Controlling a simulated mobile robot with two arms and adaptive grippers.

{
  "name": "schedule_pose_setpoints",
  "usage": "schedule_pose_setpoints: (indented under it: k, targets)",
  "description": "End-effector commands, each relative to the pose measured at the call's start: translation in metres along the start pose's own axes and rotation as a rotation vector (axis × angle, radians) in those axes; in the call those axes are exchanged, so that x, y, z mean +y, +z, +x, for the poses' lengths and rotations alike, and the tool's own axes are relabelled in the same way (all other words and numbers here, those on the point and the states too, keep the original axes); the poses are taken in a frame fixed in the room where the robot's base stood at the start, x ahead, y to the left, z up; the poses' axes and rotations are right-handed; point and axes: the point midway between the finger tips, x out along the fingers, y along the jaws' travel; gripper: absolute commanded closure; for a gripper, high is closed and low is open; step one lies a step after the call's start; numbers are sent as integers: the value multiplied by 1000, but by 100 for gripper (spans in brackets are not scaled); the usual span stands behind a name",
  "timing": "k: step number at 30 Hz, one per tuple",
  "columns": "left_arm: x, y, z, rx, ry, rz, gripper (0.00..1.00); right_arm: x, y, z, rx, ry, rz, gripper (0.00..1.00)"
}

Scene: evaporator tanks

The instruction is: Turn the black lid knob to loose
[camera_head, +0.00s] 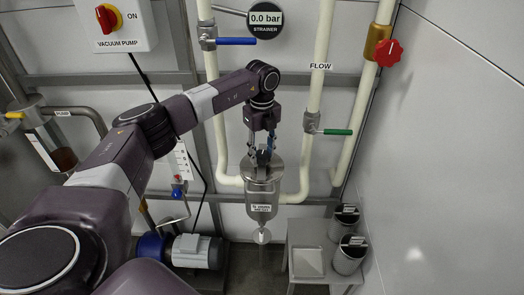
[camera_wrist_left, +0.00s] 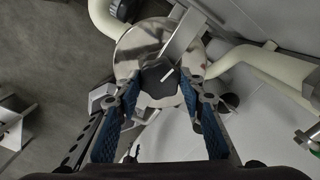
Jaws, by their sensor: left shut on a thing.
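The black lid knob (camera_wrist_left: 160,80) sits in the middle of a shiny round metal lid (camera_wrist_left: 134,48) in the left wrist view. A short white mark on the knob points up and to the right there. A flat metal bar (camera_wrist_left: 184,38) crosses the lid to the knob. In the head view the lid tops the metal strainer vessel (camera_head: 262,193), and the knob is mostly hidden by my gripper. My left gripper (camera_head: 262,152) comes down from above and is shut on the knob, with blue-padded fingers on either side of it. My right gripper is out of view.
Cream pipes run beside the vessel, with a blue-handled valve (camera_head: 236,41), a green-handled valve (camera_head: 338,131) and a red knob (camera_head: 389,53). A gauge (camera_head: 266,19) reads 0.0 bar. A small grey table (camera_head: 308,262) and two metal canisters stand at the lower right.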

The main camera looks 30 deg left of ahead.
Motion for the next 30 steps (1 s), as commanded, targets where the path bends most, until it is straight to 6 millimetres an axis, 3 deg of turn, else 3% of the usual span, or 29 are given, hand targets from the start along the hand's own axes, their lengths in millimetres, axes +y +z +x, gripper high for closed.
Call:
schedule_pose_setpoints:
  k: [12,28,29,30]
  targets:
    - [-1,2,-3,-5,-6,-176,88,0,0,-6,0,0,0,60]
    - [-1,2,-3,-5,-7,-197,88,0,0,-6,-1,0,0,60]
    - [-1,2,-3,-4,-7,-197,61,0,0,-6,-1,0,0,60]
    - [-1,2,-3,-4,-6,-196,56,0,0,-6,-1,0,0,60]
